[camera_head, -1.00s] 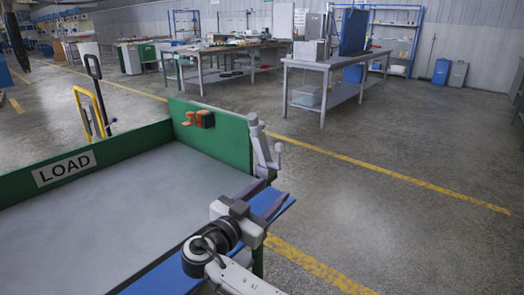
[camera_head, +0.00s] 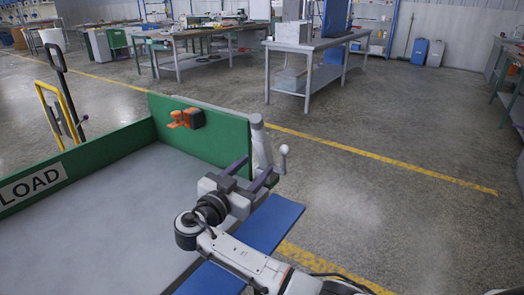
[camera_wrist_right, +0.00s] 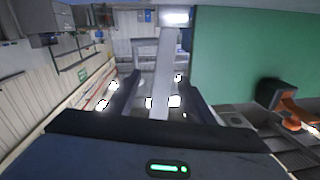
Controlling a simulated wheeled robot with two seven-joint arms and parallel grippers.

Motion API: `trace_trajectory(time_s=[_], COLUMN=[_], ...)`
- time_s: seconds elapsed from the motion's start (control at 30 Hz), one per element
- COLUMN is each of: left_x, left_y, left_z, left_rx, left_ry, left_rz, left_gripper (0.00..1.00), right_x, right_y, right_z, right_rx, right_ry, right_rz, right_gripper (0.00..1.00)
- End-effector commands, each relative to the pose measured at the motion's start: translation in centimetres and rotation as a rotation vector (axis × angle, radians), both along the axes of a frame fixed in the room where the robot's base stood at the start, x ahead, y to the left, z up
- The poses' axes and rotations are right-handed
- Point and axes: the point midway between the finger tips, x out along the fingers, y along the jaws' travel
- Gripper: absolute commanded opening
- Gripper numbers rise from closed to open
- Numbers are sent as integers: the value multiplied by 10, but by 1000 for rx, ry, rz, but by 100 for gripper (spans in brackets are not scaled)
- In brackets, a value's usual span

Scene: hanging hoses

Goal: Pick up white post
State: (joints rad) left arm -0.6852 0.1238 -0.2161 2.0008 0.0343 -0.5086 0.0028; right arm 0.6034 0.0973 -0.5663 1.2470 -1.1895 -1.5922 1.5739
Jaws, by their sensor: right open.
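The white post (camera_head: 260,146) stands upright at the right end of the green panel, with a small knobbed lever at its right. My right gripper (camera_head: 254,174) is open near the post's lower part. Its dark fingers lie to either side of the post in the picture. In the wrist view the post (camera_wrist_right: 166,70) runs between the two open fingers (camera_wrist_right: 160,92), with a gap on each side. I cannot tell whether a finger touches it. My left gripper is out of view.
The green panel (camera_head: 205,140) carries an orange and black fitting (camera_head: 188,118) and borders the grey LOAD bed (camera_head: 115,215). A blue edge strip (camera_head: 268,228) lies below my gripper. Workbenches (camera_head: 310,70) stand farther back. Floor to the right is clear.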

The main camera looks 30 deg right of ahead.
Motion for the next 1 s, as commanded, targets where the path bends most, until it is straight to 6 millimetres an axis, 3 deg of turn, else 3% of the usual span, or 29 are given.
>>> trace_trajectory(time_s=[0.5,0.8,1.0], left_x=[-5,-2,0], left_y=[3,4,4], left_z=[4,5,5], left_rx=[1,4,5], left_ry=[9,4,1], left_rz=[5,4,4], left_gripper=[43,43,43], right_x=[37,40,39], right_y=[-57,-61,-61], right_z=[2,1,1], right_rx=[0,1,2], right_ry=[1,0,1], right_rz=[-1,0,0], right_gripper=[48,48,16])
